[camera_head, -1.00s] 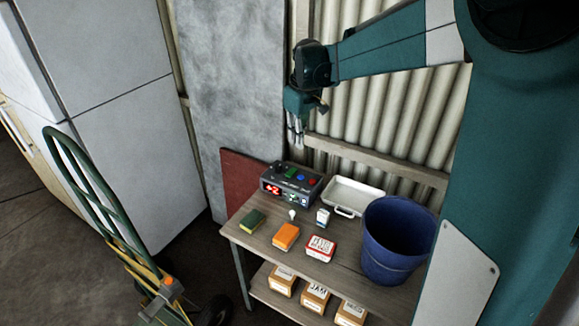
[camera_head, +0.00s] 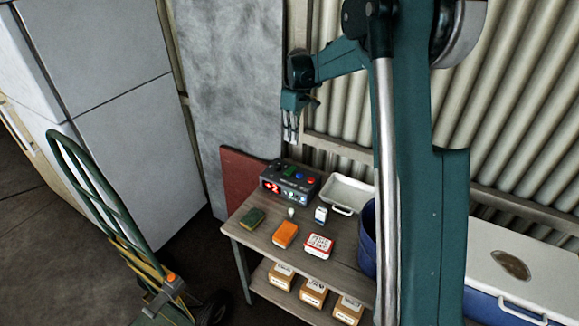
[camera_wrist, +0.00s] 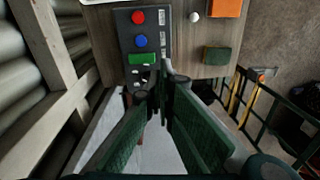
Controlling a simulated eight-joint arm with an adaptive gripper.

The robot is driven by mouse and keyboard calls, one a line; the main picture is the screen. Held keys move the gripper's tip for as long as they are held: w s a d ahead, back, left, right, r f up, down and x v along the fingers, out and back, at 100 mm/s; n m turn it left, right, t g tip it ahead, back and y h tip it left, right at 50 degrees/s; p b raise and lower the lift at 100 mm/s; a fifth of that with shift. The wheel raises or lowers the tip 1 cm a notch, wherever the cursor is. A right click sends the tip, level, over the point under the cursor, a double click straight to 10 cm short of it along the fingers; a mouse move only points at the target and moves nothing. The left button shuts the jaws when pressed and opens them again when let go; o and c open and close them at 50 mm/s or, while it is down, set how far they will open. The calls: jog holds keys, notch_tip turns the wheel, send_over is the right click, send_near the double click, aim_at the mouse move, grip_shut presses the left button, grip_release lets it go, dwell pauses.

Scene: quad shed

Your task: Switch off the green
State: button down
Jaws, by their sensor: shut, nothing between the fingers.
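A dark control box (camera_head: 281,187) stands at the back left of the wooden table. Its top carries a green button (camera_wrist: 142,58), a blue button (camera_wrist: 140,41) and a red button (camera_wrist: 138,17) in a row. In the head view the green button (camera_head: 289,170) is small. The front has a red lit display (camera_head: 272,187) and small lights too small to read. My gripper (camera_head: 290,138) is shut and empty, pointing down above the box. In the wrist view my gripper's fingertips (camera_wrist: 163,72) appear just beside the green button's end; contact cannot be told.
On the table are a green-brown sponge (camera_head: 252,217), an orange block (camera_head: 285,234), a red-white box (camera_head: 318,245), a small white carton (camera_head: 321,215), a white tray (camera_head: 348,192) and a blue bucket (camera_head: 368,240) partly behind my arm. A hand truck (camera_head: 105,205) stands left.

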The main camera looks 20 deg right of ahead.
jog(key=n+g+p, duration=0.1)
send_over(290, 172)
jog(key=w+d, duration=0.1)
jog(key=shift+w+f, duration=0.15)
jog(key=shift+f, duration=2.05)
jog(key=f, duration=0.4)
jog(key=s+a+f, duration=0.1)
jog(key=f, duration=0.8)
jog(key=shift+s+a+f, duration=0.15)
jog(key=shift+s+f, duration=0.05)
jog(key=shift+f, duration=0.2)
jog(key=shift+f, duration=0.1)
jog(key=shift+s+a+f+t+h+b, duration=0.25)
jog(key=shift+f+t+h+b, duration=0.15)
jog(key=shift+f+t+b, duration=0.15)
jog(key=shift+d+r, duration=0.1)
jog(key=shift+r, duration=0.1)
jog(key=shift+w, duration=0.1)
jog(key=shift+w+d+r, duration=0.1)
jog(key=shift+w+d, duration=0.05)
jog(key=shift+d, duration=0.05)
